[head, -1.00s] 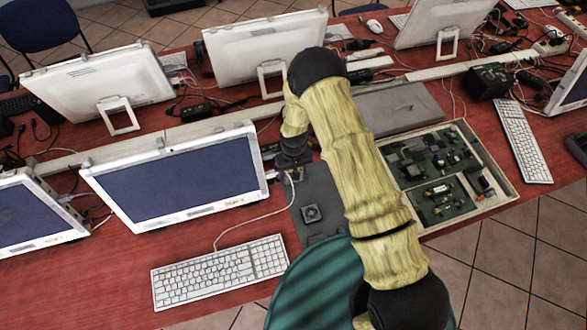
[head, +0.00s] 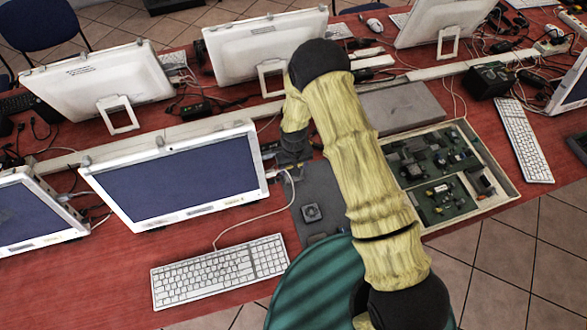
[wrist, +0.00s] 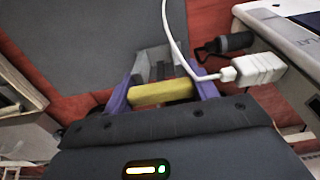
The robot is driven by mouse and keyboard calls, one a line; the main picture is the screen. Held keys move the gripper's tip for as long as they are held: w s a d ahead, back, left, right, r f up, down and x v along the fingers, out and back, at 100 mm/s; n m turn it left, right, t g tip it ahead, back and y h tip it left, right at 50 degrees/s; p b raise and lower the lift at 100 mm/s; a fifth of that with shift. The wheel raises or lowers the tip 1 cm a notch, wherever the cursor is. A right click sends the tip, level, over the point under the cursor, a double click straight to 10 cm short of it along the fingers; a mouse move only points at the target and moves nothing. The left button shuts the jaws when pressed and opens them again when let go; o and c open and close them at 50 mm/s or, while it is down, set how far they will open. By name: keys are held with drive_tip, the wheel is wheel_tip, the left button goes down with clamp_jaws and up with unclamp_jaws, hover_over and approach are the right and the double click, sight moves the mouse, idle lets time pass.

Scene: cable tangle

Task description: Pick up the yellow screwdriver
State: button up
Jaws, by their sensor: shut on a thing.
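The yellow screwdriver (wrist: 162,93) shows in the wrist view as a short yellow bar lying across between the two purple fingers. My gripper (wrist: 163,88) is shut on it. The rest of the screwdriver cannot be made out.
A white cable with a white plug (wrist: 258,69) runs close beside my fingers, near a black connector (wrist: 222,44). The monitor (head: 180,180) stands left, a keyboard (head: 220,270) in front. An open box of circuit boards (head: 508,185) and a grey case (head: 400,108) lie right.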

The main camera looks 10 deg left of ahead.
wheel_tip(320, 180, up, 16)
drive_tip(key=b, duration=0.3)
drive_tip(key=shift+r+b, duration=0.2)
drive_tip(key=shift+b, duration=0.2)
idle(1.4)
drive_tip(key=d+f+m, duration=0.1)
drive_tip(key=d+f, duration=0.3)
drive_tip(key=d, duration=0.3)
drive_tip(key=d+f+m, duration=0.2)
drive_tip(key=d+f, duration=0.3)
drive_tip(key=d, duration=0.3)
drive_tip(key=w+d+f+m, duration=0.1)
drive_tip(key=d+f+m, duration=0.1)
drive_tip(key=d+f, duration=0.3)
drive_tip(key=d, duration=0.3)
drive_tip(key=shift+w+f, duration=0.1)
drive_tip(key=shift+f, duration=0.05)
drive_tip(key=shift+a, duration=0.55)
